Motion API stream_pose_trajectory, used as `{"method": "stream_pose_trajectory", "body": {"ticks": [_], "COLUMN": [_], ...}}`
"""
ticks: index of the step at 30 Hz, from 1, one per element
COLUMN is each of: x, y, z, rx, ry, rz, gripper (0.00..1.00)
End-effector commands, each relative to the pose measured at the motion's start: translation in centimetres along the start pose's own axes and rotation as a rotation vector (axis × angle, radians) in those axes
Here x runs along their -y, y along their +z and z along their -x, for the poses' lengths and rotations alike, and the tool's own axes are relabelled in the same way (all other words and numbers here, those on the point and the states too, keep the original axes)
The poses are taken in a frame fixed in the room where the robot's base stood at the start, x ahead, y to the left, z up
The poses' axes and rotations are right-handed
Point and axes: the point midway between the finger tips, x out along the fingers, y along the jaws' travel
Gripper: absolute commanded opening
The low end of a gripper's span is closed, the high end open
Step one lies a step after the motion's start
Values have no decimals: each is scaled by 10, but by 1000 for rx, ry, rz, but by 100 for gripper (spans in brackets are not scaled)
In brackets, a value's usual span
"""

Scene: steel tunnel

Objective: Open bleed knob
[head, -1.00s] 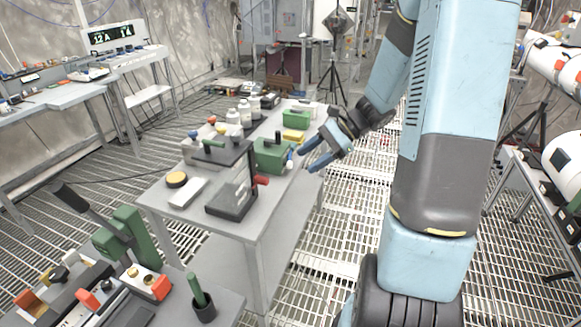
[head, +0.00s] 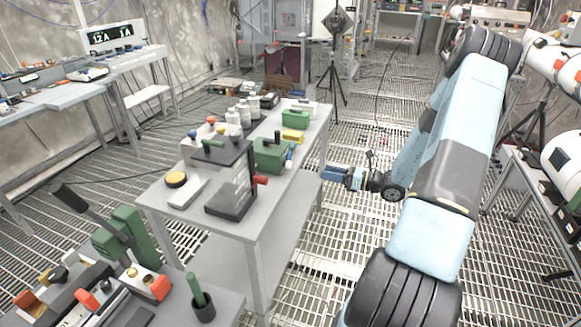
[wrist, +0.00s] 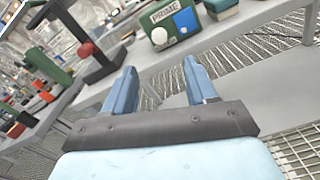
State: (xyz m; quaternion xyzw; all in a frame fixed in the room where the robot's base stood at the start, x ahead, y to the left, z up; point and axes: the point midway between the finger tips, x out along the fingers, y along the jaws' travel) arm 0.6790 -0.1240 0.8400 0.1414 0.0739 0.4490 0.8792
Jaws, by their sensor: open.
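A green box (head: 268,156) stands on the right side of the grey bench. No label reads as bleed, so I cannot tell which part is the bleed knob. My gripper (head: 327,173) is open and empty, off the bench's right edge, facing the box and apart from it.
A tripod (head: 334,75) stands behind on the grating. Another bench with white cylinders is at the right.

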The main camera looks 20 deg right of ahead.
Motion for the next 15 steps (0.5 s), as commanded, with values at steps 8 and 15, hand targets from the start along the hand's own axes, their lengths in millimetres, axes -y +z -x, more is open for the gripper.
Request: {"method": "stream_pose_trajectory", "body": {"ticks": [8,15], "x": [0,0], "y": [-1,-1], "z": [-29,-72], "rx": [4,3], "ry": [0,1], "rz": [-4,-5], "gripper": [57,57]}}
